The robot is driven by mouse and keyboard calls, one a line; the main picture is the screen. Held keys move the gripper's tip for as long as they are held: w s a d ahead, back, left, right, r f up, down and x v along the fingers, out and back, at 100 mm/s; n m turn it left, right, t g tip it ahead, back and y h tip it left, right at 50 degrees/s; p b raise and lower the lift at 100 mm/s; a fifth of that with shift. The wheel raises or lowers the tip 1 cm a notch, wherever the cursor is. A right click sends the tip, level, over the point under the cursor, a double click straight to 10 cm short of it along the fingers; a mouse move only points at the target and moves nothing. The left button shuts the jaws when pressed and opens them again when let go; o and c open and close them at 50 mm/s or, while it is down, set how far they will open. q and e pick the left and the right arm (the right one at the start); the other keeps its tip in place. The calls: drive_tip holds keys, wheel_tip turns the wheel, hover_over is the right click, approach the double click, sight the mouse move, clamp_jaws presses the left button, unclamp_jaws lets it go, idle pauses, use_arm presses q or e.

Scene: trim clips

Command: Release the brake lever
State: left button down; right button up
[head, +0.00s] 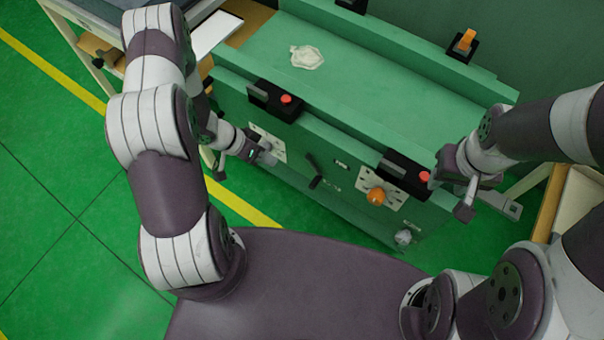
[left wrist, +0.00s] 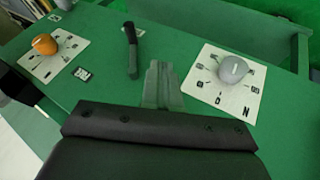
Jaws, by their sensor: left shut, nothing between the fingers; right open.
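The black brake lever (head: 315,170) sits on the front face of the green machine, between two white dial plates. In the left wrist view the lever (left wrist: 131,50) stands a little left of my fingertips, apart from them. My left gripper (head: 264,156) is shut and empty in front of the left dial plate. Its fingers (left wrist: 162,85) show pressed together in the left wrist view. My right gripper (head: 466,210) is open and empty, right of the machine's right dial plate.
An orange knob (head: 377,196) sits on the right plate, and a grey knob (left wrist: 232,70) on the other plate. A pale knob (head: 403,237) sits lower right. Black boxes with red buttons (head: 286,99) line the front edge. A crumpled pale piece (head: 306,57) lies on top.

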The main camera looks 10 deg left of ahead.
use_arm(q)
drive_tip(key=d+f+b, duration=0.2)
drive_tip(key=d+f, duration=0.5)
drive_tip(key=d, duration=0.2)
drive_tip(key=shift+w+f+b, duration=0.25)
drive_tip(key=shift+f+b, duration=0.05)
drive_tip(key=shift+b, duration=0.05)
drive_tip(key=shift+d, duration=0.25)
